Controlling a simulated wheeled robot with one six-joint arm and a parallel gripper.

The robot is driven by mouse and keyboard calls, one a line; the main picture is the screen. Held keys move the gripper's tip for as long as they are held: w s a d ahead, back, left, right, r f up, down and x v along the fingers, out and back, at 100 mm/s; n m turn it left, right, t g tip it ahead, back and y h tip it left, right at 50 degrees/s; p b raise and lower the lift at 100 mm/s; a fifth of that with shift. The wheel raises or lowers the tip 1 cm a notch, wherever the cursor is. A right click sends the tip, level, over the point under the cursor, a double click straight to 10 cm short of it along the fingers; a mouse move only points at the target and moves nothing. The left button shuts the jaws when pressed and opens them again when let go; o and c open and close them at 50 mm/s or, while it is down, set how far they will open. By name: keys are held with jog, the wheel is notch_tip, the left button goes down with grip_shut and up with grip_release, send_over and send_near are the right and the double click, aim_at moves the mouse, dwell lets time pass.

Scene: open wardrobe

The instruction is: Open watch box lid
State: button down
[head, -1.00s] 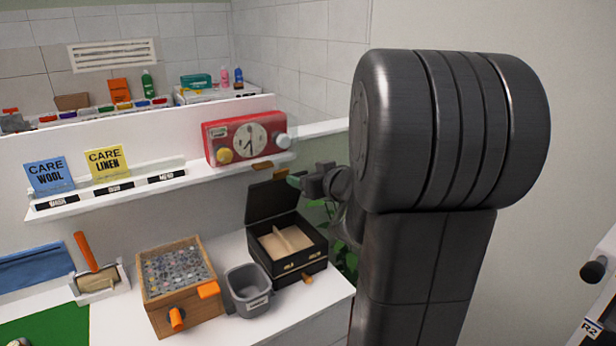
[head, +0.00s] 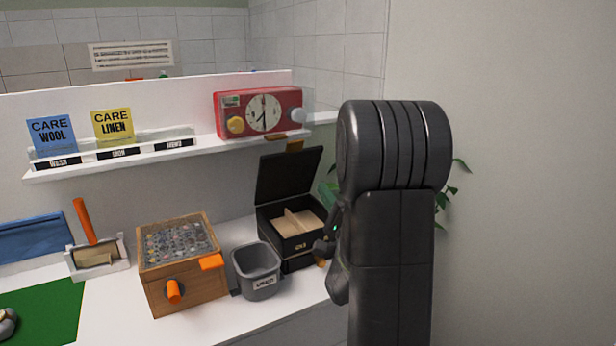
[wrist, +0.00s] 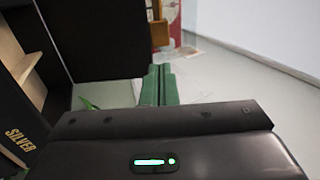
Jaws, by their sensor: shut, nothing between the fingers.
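The watch box (head: 297,244) is black with a pale divided inside and stands at the right end of the white counter. Its black lid (head: 287,176) stands up, open, at the back edge. In the wrist view the box (wrist: 20,125) is at the left with SILVER lettering, and the lid (wrist: 95,40) rises ahead of it. My gripper (wrist: 158,86) shows two green fingers close together, shut and empty, to the right of the box and apart from it. In the head view my arm hides most of the gripper.
A grey bin (head: 256,272) and a wooden box of small items (head: 160,290) stand left of the watch box. A shelf (head: 100,165) with a red clock radio (head: 258,112) is above. A plant (head: 452,188) is partly behind my arm.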

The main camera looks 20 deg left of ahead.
aim_at(295, 147)
jog(key=p+x, duration=0.4)
jog(key=x, duration=0.9)
jog(key=shift+w+a+r, duration=0.15)
jog(key=shift+w+a, duration=0.05)
jog(key=shift+a, duration=0.05)
jog(key=shift+b+x, duration=0.6)
jog(key=shift+x, duration=0.65)
jog(key=shift+s, duration=0.1)
